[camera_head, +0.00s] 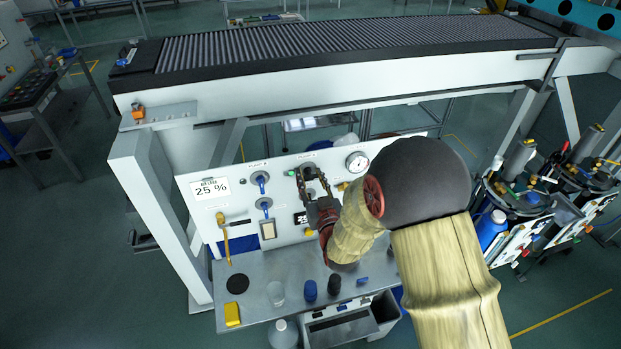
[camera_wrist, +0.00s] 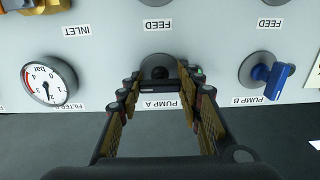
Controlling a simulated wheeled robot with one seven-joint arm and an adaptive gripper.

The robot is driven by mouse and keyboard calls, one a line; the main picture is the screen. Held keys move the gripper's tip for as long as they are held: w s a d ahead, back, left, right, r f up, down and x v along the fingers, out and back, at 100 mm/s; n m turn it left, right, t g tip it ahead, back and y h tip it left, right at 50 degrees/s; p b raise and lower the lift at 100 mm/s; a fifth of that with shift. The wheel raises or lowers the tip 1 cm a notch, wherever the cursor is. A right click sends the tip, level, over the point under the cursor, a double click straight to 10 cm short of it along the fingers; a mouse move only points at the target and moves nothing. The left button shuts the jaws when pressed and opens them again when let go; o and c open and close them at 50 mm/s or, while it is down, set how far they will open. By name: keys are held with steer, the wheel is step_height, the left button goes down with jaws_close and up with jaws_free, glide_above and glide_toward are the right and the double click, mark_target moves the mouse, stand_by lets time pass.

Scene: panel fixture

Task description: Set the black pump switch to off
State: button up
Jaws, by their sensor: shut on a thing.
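The black pump switch (camera_wrist: 157,72) is a dark knob on a round grey plate, above a label that reads PUMP A upside down in the wrist view. My gripper (camera_wrist: 160,82) is at the knob, its two fingers on either side of it and shut on it. In the head view my gripper (camera_head: 309,176) reaches the white panel (camera_head: 335,160) at the same switch.
A blue switch (camera_wrist: 275,78) labelled PUMP B and a pressure gauge (camera_wrist: 49,79) flank the black switch. A small green light (camera_wrist: 198,71) is close beside it. Below the panel, a grey shelf (camera_head: 255,268) holds cups and a yellow block (camera_head: 232,314).

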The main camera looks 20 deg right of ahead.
steer(key=shift+f+n+b, duration=0.1)
steer(key=shift+n+b, duration=0.2)
steer(key=shift+b, duration=0.1)
steer(key=n+b, duration=0.3)
steer(key=b, duration=0.1)
steer(key=shift+f, duration=0.15)
steer(key=n+b, duration=0.5)
steer(key=shift+b, duration=0.35)
steer(key=n+b, duration=0.4)
steer(key=shift+n+b, duration=0.3)
steer(key=shift+b, duration=0.1)
steer(key=n+b, duration=0.4)
steer(key=shift+n, duration=0.3)
steer(key=shift+r, duration=0.2)
steer(key=o, duration=1.2)
